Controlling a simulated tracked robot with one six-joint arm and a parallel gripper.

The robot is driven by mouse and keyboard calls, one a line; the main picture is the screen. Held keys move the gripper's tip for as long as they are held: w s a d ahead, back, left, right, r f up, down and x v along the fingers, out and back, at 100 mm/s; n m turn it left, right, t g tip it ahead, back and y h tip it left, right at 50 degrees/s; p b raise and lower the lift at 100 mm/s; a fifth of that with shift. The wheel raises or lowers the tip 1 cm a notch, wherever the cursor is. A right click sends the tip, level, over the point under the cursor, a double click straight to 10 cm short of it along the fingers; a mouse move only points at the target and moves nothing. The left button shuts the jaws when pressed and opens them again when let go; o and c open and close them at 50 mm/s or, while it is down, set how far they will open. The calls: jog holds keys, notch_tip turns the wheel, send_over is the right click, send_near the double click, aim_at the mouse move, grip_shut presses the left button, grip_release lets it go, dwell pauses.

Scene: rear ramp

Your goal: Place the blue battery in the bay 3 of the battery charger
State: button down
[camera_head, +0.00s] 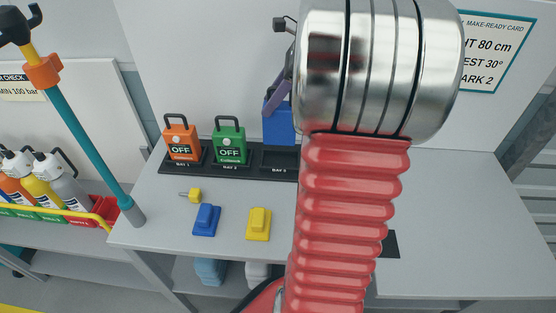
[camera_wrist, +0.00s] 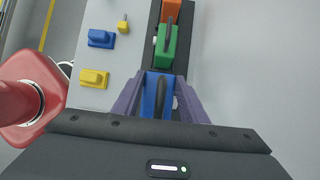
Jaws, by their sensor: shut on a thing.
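The blue battery (camera_head: 278,128) is upright between the purple fingers of my gripper (camera_head: 276,98). In the wrist view the fingers (camera_wrist: 158,88) close on both sides of the blue battery (camera_wrist: 150,92), around its dark handle. The black battery charger (camera_head: 228,173) lies along the back of the table. An orange battery (camera_head: 182,143) stands in bay 1 and a green battery (camera_head: 229,145) in bay 2. The blue battery appears at bay 3 (camera_head: 279,160), its lower edge higher than its neighbours'. My arm hides the charger's right end. Contact with the bay cannot be told.
A blue block (camera_head: 206,221), a yellow block (camera_head: 258,224) and a small yellow piece (camera_head: 194,195) lie on the table (camera_head: 155,228) in front of the charger. A teal pole (camera_head: 90,145) stands at the left, near several bottles (camera_head: 48,180). The table's right side looks mostly clear.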

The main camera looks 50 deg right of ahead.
aim_at(274, 129)
jog(key=shift+s+d, duration=0.1)
jog(key=shift+d, duration=0.05)
jog(key=shift+f, duration=3.05)
jog(key=shift+f, duration=1.9)
jog(key=c, duration=1.1)
grip_release()
